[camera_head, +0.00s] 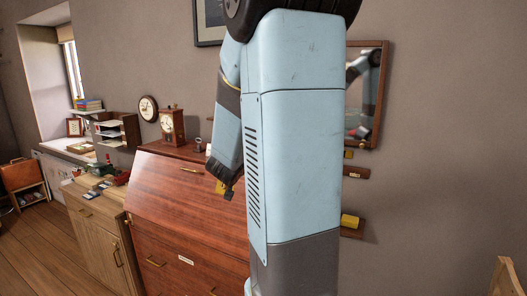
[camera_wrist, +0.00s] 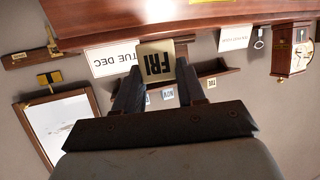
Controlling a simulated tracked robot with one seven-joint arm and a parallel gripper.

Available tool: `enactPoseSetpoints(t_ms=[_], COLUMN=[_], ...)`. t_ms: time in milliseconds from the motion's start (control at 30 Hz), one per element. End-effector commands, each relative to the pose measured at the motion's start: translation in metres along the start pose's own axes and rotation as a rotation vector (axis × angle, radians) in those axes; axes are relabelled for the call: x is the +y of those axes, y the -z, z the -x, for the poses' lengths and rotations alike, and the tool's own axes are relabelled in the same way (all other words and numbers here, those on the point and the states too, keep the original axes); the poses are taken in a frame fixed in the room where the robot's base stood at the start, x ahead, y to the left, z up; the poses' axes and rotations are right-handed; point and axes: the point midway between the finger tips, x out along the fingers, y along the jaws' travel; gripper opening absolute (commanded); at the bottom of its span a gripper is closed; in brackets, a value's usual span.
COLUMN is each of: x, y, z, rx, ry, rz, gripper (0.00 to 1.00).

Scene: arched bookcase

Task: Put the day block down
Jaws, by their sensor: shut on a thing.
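The day block (camera_wrist: 155,62), a cream block marked FRI, is between the two fingers of my gripper (camera_wrist: 157,70) in the wrist view. Its lettering shows upside down. My gripper is shut on it, in front of a narrow dark wooden wall shelf (camera_wrist: 206,70). Small blocks marked NOV (camera_wrist: 168,94) and TUE (camera_wrist: 212,83) show at this shelf. A white card reading TUE DEC (camera_wrist: 113,58) is beside the held block in the picture. In the head view my gripper (camera_head: 228,194) hangs before the reddish desk, and most of the wall shelf is hidden by my arm.
The slant-front desk (camera_head: 165,190) stands below, with a mantel clock (camera_head: 172,126) on top. A framed mirror (camera_head: 367,90) hangs on the wall; it also shows in the wrist view (camera_wrist: 60,125).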

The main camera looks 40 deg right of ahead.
Motion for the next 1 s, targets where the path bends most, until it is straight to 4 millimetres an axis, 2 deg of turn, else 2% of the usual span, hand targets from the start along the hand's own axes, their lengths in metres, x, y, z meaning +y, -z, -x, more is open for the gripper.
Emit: enactPoseSetpoints(t_ms=[33,100,400,700,1000], x=[-0.017,-0.039,-0.126,-0.199,-0.258], y=[-0.017,-0.036,-0.114,-0.190,-0.263], z=[-0.004,-0.009,-0.020,-0.023,-0.023], rx=[-0.007,-0.008,-0.006,-0.007,-0.005], ry=[0.037,0.092,0.321,0.525,0.696], rz=[0.023,0.046,0.138,0.220,0.287], gripper=[0.06,0.06,0.06,0.06,0.06])
